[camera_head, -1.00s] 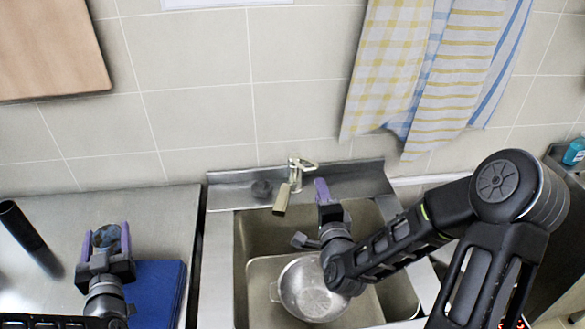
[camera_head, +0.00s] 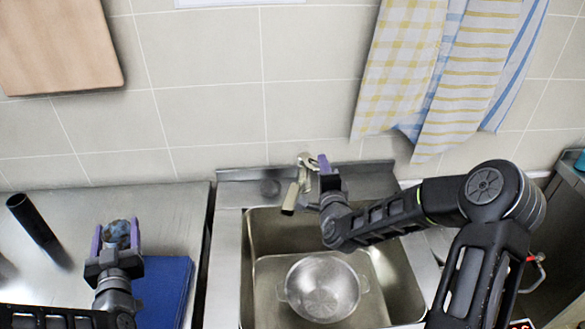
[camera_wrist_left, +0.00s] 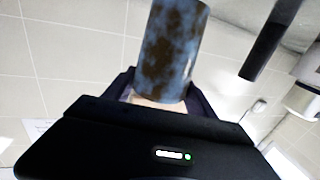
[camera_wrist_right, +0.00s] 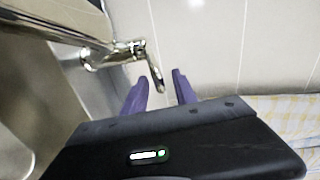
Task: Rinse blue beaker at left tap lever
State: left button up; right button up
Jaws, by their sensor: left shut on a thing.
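The blue beaker (camera_head: 117,229), marked with dark brown patches, is held in my left gripper (camera_head: 117,240) above the left counter. The left wrist view shows the beaker (camera_wrist_left: 173,50) close up, its lower end between the fingers. My right gripper (camera_head: 323,172) is beside the tap (camera_head: 292,197) at the back of the sink. In the right wrist view its purple fingers (camera_wrist_right: 160,88) are apart. The tap lever (camera_wrist_right: 152,68) appears between the fingertips in that picture; I cannot tell whether they touch it. No water is visible.
A metal pot (camera_head: 322,289) stands in the sink basin (camera_head: 262,232), below the right arm. Towels (camera_head: 440,70) hang on the wall behind the right arm.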

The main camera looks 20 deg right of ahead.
grip_shut()
jog(key=shift+r, duration=0.2)
dwell(1.0)
